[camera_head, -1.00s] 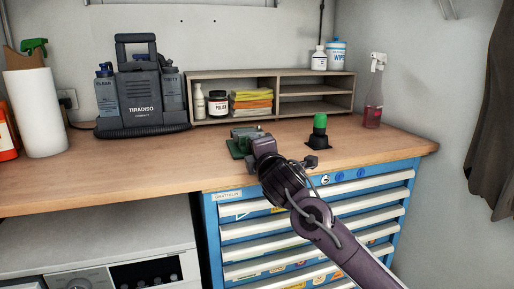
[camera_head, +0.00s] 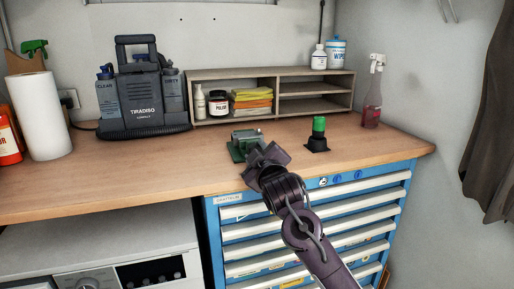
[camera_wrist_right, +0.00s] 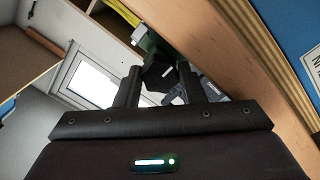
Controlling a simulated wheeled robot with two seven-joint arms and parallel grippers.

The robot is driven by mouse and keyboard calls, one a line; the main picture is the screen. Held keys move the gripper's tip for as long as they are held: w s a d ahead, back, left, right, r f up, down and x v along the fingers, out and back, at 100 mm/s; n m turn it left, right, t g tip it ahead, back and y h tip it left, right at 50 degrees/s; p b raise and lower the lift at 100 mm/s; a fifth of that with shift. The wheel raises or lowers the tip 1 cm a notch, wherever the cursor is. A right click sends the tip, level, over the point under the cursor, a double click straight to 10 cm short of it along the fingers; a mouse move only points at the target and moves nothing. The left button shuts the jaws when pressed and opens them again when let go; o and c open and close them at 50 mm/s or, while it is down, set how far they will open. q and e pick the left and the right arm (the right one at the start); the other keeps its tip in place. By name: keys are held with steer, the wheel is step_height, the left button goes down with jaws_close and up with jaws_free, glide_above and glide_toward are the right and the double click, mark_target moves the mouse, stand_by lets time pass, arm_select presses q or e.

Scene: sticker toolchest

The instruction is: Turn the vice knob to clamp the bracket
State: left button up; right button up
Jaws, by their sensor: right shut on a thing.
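The green vice (camera_head: 238,149) stands on the wooden workbench near its front edge. A grey metal piece (camera_head: 247,135) shows on top of it, probably the bracket; I cannot tell how it sits in the jaws. My right gripper (camera_head: 262,157) is at the front of the vice and hides part of it. In the right wrist view its fingers (camera_wrist_right: 160,78) are shut on the dark vice knob (camera_wrist_right: 158,72), with the green vice (camera_wrist_right: 146,38) just beyond. The knob is hidden in the head view. My left gripper is not in view.
A green-topped black object (camera_head: 318,136) stands on the workbench (camera_head: 110,172) to the right of the vice. Behind are a wooden shelf (camera_head: 316,101), a grey cleaning machine (camera_head: 142,101) and a spray bottle (camera_head: 373,95). Blue drawers (camera_head: 212,237) are below.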

steer(key=m+p, duration=0.1)
steer(key=m, duration=0.2)
steer(key=shift+p, duration=0.3)
steer(key=m+p, duration=0.2)
steer(key=m, duration=0.1)
steer(key=shift+m, duration=0.3)
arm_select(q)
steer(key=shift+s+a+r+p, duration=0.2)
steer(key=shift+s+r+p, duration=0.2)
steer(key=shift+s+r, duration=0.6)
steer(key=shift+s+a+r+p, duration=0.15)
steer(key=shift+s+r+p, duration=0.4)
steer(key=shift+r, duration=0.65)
arm_select(e)
steer(key=shift+f+m, duration=0.1)
steer(key=shift+m, duration=1.7)
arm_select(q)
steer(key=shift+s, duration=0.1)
arm_select(e)
steer(key=o, duration=1)
